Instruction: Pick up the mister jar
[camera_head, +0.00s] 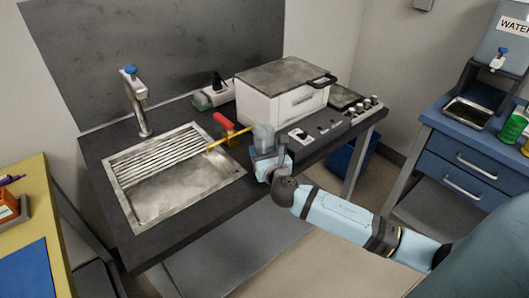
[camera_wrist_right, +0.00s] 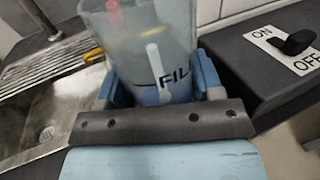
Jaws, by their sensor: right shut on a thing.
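A translucent grey jar (camera_head: 263,137) stands upright at the counter's front, just right of the sink. In the right wrist view the jar (camera_wrist_right: 150,35) fills the space between my fingers and carries dark letters reading "FIL", the rest out of sight. My right gripper (camera_head: 268,165) is shut on the jar, with a blue finger on each side of it in the wrist view (camera_wrist_right: 160,88). The fingers hide the jar's lower part, so I cannot tell whether it touches the counter. My left gripper is not in view.
A metal sink (camera_head: 205,182) with a faucet (camera_head: 137,100) lies left of the jar. A red-handled brass valve (camera_head: 228,128) is close behind it. A white box-like appliance (camera_head: 285,100) and an ON/OFF switch panel (camera_head: 300,134) stand to the right.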

